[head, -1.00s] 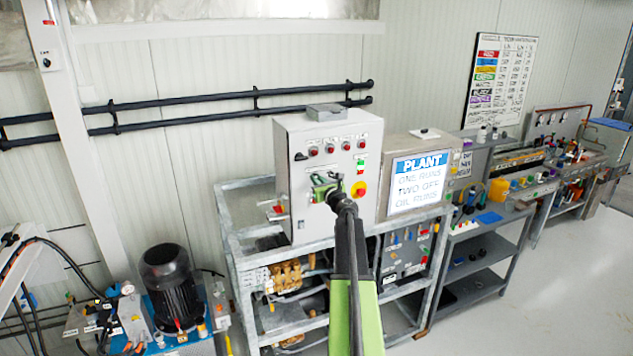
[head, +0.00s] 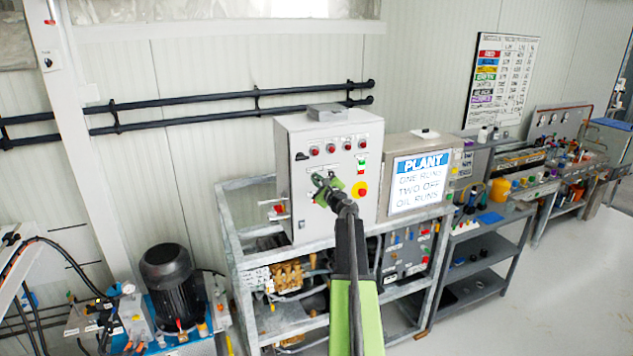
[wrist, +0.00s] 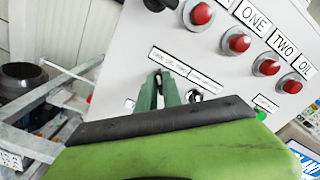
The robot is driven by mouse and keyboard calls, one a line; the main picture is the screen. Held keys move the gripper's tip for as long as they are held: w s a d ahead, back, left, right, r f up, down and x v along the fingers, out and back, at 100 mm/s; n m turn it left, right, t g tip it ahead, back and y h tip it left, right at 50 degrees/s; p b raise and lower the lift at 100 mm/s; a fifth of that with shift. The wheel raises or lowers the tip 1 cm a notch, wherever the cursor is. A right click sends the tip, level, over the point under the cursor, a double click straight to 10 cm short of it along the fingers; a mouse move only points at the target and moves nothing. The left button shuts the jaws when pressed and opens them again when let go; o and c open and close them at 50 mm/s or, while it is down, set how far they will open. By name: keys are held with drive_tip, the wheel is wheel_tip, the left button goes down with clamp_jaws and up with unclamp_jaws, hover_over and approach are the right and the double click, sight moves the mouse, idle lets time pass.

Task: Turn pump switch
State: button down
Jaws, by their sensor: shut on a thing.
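The pump control box (head: 292,140) is a grey-white cabinet on a metal frame. Its front carries a row of red round lamps (head: 331,148) and small dark switches below. My gripper (head: 322,183) is at the box front, left of the yellow-and-red stop button (head: 360,189). In the wrist view my green fingers (wrist: 160,90) are shut on a small dark switch (wrist: 164,75) under a white label. The fingers hide most of this switch, so its setting cannot be read. A second dark switch (wrist: 195,97) stands free just to the right.
A PLANT sign (head: 420,182) stands right of the box. A black motor (head: 166,273) is at lower left. Benches with parts (head: 490,215) run along the wall at right. Grey floor (head: 540,300) is clear at lower right.

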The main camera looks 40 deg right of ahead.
drive_tip(key=shift+n, duration=0.3)
drive_tip(key=c, duration=1.5)
unclamp_jaws()
drive_tip(key=shift+a, duration=0.1)
drive_tip(key=v, duration=1.7)
drive_tip(key=shift+s, duration=0.2)
